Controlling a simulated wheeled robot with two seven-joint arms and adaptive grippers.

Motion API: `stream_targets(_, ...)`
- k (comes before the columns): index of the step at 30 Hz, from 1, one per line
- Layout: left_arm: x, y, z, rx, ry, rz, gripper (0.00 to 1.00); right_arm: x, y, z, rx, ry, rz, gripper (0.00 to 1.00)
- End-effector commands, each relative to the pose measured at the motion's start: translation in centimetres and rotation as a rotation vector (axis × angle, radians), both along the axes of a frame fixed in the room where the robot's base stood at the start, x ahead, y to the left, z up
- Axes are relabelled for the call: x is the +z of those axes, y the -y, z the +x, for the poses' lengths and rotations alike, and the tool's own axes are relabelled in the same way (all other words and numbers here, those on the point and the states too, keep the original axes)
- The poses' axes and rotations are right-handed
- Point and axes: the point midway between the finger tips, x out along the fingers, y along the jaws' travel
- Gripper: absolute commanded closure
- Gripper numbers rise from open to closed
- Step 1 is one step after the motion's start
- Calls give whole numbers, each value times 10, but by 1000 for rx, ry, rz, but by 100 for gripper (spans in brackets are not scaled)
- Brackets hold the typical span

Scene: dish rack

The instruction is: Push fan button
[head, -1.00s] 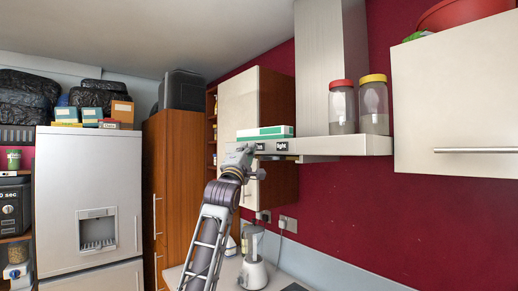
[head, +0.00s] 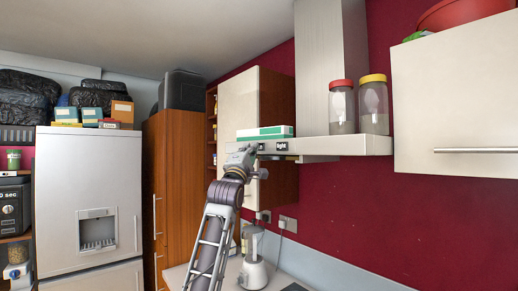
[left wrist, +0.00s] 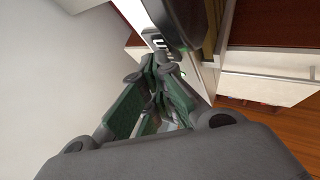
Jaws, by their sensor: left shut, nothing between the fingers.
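The range hood (head: 335,146) is a pale hood on the red wall. Its front edge carries a dark label reading "light" (head: 282,146). Another dark label (head: 262,147) sits left of it, partly behind my gripper, and I cannot read it. My left gripper (head: 252,149) is shut and empty, its tip at the hood's front left end. Whether it touches a button I cannot tell. In the left wrist view the shut fingers (left wrist: 160,66) point at the hood edge, with a white-lettered dark label (left wrist: 160,43) just beyond them. My right gripper is not in view.
A green and white box (head: 265,132) and two jars (head: 342,108) stand on the hood. A wall cabinet (head: 238,105) is close behind my gripper. A blender (head: 253,262) stands on the counter below. Another cabinet (head: 455,95) hangs at the right.

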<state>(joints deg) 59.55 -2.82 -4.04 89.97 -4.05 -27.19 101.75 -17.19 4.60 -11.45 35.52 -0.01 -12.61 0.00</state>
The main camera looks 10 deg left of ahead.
Motion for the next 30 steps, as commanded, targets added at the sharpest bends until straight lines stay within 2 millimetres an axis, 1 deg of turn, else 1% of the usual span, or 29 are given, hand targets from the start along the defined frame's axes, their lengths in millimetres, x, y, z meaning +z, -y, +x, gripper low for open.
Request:
stream_targets(9,0,0,0,0,0,0,100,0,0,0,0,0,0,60)
stream_targets(21,-1,-5,-8,0,0,0,100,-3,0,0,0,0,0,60)
stream_targets(30,0,-6,-8,0,0,0,100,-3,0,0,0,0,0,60)
